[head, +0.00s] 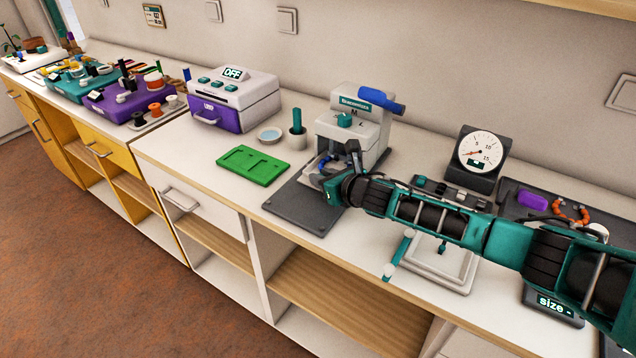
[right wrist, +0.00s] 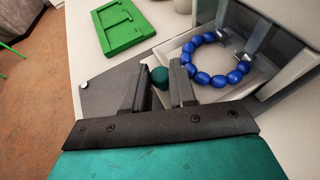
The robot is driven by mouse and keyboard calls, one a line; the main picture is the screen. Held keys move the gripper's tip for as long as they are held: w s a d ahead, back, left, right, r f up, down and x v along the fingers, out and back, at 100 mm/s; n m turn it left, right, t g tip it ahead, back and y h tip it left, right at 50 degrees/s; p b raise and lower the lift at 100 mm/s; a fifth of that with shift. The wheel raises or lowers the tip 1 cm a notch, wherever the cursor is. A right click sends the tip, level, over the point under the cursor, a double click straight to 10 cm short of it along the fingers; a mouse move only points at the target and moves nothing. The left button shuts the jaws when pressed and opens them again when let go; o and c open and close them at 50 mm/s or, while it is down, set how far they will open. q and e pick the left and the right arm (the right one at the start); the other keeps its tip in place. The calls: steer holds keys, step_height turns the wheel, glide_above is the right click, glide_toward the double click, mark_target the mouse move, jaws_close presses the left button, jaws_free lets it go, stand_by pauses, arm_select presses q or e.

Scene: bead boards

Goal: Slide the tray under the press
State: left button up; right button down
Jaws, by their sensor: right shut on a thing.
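The press (head: 372,128) is a pale machine with a blue lever on top, standing on a dark grey base plate (head: 292,208). The white tray (head: 309,171) sits at the press's front opening, holding a ring of blue beads (right wrist: 208,73). In the right wrist view the tray's far part lies between the press's pale uprights; I cannot tell exactly how deep it sits. My right gripper (right wrist: 157,76) is shut on the tray's small round teal knob (right wrist: 159,77). In the head view the gripper hides the tray's near side. My left gripper is not in view.
A green board (head: 253,166) lies left of the base plate, with a grey cup (head: 297,140) and a small dish (head: 269,134) behind. The counter's front edge is close.

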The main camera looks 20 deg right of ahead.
steer(key=shift+w+d, duration=0.1)
steer(key=shift+d, duration=0.15)
steer(key=c, duration=1.2)
jaws_free()
steer(key=shift+c, duration=0.2)
steer(key=p+v, duration=0.1)
steer(key=v, duration=1.1)
steer(key=shift+s+r, duration=0.25)
steer(key=shift+s, duration=0.1)
